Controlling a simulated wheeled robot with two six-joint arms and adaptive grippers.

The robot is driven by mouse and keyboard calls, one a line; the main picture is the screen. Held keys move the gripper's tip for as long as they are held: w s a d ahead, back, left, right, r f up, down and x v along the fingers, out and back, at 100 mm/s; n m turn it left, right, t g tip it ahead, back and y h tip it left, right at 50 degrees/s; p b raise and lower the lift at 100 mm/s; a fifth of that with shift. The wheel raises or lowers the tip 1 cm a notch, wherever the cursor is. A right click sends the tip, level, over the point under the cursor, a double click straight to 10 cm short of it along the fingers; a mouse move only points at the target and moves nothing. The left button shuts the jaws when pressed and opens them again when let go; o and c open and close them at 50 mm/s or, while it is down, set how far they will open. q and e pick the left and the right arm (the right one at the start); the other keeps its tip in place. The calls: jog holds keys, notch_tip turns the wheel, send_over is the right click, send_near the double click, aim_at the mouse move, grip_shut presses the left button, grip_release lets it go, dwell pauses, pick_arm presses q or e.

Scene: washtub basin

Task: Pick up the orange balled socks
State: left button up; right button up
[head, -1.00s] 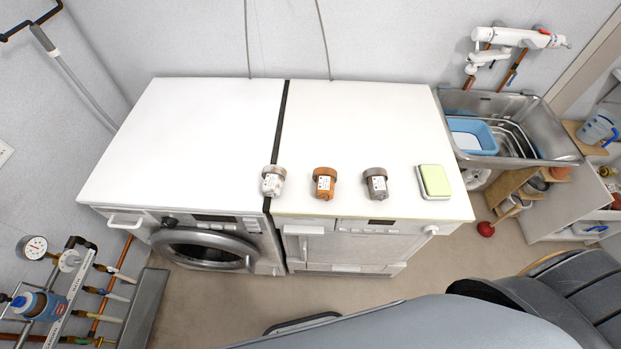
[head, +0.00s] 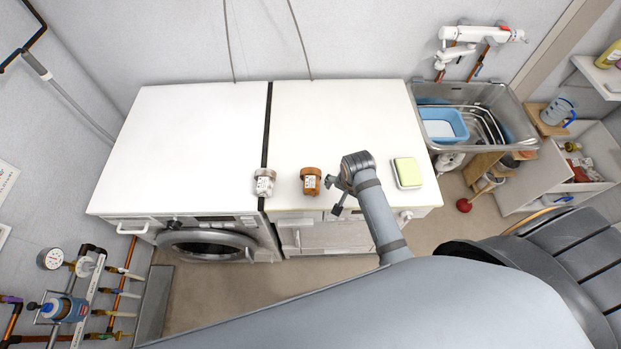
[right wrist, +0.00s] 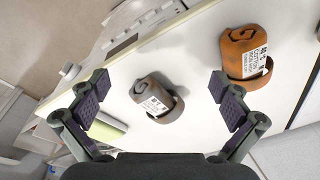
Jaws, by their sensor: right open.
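The orange balled socks (head: 310,181) with a white paper label sit near the front edge of the white machine top. In the right wrist view the orange socks (right wrist: 240,48) are at upper right, outside the jaws. My right gripper (head: 334,195) is open and empty, just right of the orange socks in the head view. In the right wrist view, grey balled socks (right wrist: 165,104) show between and beyond the open fingers. My right arm hides the grey socks in the head view. My left gripper is not in view.
White balled socks (head: 264,181) sit left of the orange ones. A green-topped pad (head: 407,172) lies right of my arm. A metal sink (head: 480,96) with a blue basin (head: 444,124) stands at the right. The back of the machine top is clear.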

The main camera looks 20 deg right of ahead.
aim_at(310, 178)
jog(key=w+a+r+m, duration=0.1)
jog(key=w+a+m, duration=0.1)
jog(key=w+m, duration=0.1)
jog(key=w+a+r+m+g, duration=0.1)
jog(key=w+a+r+m, duration=0.1)
jog(key=w+a+m, duration=0.1)
jog(key=w+a+r+m+p, duration=0.1)
jog(key=w+a+r+m, duration=0.1)
jog(key=w+m, duration=0.2)
jog(key=shift+w+a+m+g+y, duration=0.1)
jog(key=shift+a+m+g+y, duration=0.2)
jog(key=shift+m, duration=0.4)
jog(key=shift+w+a+r+m, duration=0.15)
jog(key=shift+w+a+m, duration=0.15)
jog(key=shift+m, duration=0.2)
notch_tip(310, 178, down, 4)
jog(key=shift+s+d+f, duration=0.15)
jog(key=shift+f, duration=0.5)
notch_tip(310, 178, down, 5)
jog(key=b, duration=0.5)
jog(key=shift+b, duration=0.4)
jog(key=shift+f+b, duration=0.25)
jog(key=shift+b, duration=0.1)
jog(key=shift+r, duration=0.15)
jog(key=c, duration=1)
